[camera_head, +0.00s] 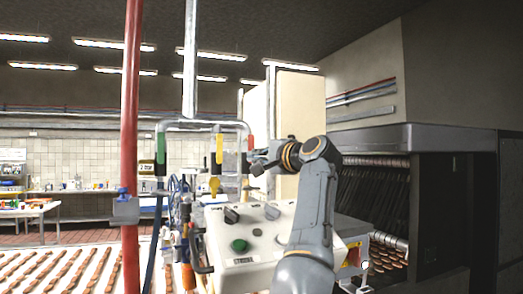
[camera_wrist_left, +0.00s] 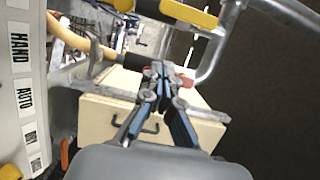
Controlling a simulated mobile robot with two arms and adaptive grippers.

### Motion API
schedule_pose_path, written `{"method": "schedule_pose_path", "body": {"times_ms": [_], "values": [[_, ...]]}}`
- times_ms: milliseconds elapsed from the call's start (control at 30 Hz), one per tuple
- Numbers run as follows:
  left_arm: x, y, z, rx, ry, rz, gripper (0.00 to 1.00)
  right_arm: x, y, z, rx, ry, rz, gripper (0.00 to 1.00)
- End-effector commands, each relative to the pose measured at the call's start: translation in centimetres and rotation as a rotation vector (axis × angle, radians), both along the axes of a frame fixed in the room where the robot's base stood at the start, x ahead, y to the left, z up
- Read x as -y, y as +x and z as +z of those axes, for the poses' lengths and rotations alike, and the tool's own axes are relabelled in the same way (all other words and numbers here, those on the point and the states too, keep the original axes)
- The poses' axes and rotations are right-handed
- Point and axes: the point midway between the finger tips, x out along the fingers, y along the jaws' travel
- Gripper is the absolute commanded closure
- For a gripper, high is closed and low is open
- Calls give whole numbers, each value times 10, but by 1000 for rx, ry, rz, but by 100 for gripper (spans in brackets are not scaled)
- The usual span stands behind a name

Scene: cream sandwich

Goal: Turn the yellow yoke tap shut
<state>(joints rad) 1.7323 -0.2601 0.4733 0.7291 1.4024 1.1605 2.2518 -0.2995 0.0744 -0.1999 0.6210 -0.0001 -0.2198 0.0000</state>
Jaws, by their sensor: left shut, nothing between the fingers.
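The yellow yoke tap (camera_head: 219,150) is a yellow lever on the middle branch of the grey pipe yoke (camera_head: 195,125). In the head view it hangs upright, along its branch. In the left wrist view a yellow lever (camera_wrist_left: 190,13) crosses the top edge, partly cut off. My left gripper (camera_head: 256,161) is right of the yellow tap, close to the red tap (camera_head: 250,143). In the left wrist view the left gripper (camera_wrist_left: 162,72) is shut and empty, below the yellow lever and apart from it. Its fingers partly cover a red piece (camera_wrist_left: 186,81). My right gripper is not in view.
A green tap (camera_head: 161,146) is on the yoke's left branch. A red vertical pipe (camera_head: 131,120) stands further left. A cream control box (camera_head: 240,228) with knobs and a green button is below. A dark machine (camera_head: 440,180) fills the right side.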

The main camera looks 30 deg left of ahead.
Motion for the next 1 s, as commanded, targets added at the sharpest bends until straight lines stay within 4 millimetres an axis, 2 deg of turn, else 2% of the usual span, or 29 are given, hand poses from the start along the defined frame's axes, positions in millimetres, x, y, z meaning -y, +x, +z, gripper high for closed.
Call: {"method": "schedule_pose_path", "body": {"times_ms": [33, 167, 233, 533, 1000], "values": [[-12, 5, 5, -4, 1, 4, 100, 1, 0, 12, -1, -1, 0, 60], [-38, 17, 5, -5, 1, 4, 100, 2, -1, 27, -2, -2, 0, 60], [-40, 11, -1, 3, 0, 2, 100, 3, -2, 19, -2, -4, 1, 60], [-57, -10, 0, 0, 1, 1, 100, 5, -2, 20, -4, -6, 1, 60], [-60, -14, 0, -2, 3, 1, 100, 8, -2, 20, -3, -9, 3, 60]]}}
